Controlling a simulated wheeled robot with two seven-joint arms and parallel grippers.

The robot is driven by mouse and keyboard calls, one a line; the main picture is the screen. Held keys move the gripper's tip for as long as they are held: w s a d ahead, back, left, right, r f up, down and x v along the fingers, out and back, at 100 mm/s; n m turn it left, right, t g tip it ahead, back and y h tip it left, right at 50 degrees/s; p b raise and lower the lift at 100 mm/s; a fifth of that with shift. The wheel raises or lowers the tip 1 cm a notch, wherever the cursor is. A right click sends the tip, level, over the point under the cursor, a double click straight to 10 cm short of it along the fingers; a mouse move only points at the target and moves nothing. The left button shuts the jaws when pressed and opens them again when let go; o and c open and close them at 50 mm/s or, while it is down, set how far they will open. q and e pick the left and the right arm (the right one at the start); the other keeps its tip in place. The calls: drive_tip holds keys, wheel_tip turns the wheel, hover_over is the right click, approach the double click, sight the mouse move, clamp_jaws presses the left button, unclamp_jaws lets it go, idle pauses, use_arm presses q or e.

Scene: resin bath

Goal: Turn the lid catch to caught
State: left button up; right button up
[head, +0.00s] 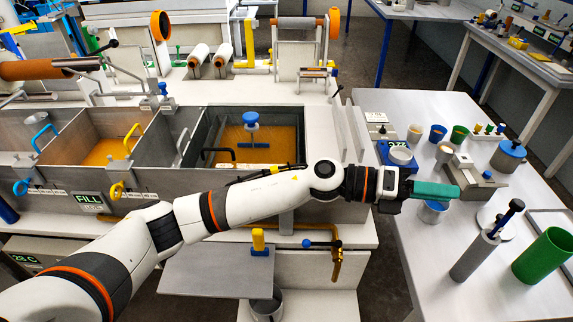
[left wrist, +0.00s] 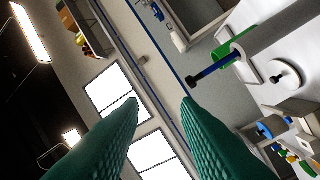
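I cannot tell for certain which part is the lid catch. On the bath front, a yellow block handle (head: 258,241) stands at the edge of a grey panel, and a blue-knobbed lever (head: 307,243) sits beside it on yellow pipework. The grey bath (head: 180,183) has open compartments with amber liquid. My left gripper (head: 435,191) has teal fingers and reaches past the bath, over the right-hand table, away from these handles. In the left wrist view its fingers (left wrist: 157,108) are apart with nothing between them. My right gripper is in neither view.
The white right table (head: 420,265) holds a grey cylinder (head: 475,256) with a blue rod, a green cup (head: 545,255), a blue-lidded pot (head: 508,155) and several small cups. My left arm crosses in front of the bath. Grey floor (head: 375,268) shows between bath and table.

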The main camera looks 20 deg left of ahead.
use_arm(q)
drive_tip(key=w+a+f+m+g+y, duration=0.1)
drive_tip(key=a+f+m+g+y, duration=0.25)
drive_tip(key=m+y, duration=0.3)
wheel_tip(320, 180, up, 5)
drive_tip(key=m+t+y, duration=0.2)
drive_tip(key=y, duration=1)
hover_over(286, 168)
wheel_tip(286, 168, down, 12)
drive_tip(key=p, duration=0.3)
drive_tip(key=shift+r, duration=0.2)
drive_tip(key=c, duration=0.6)
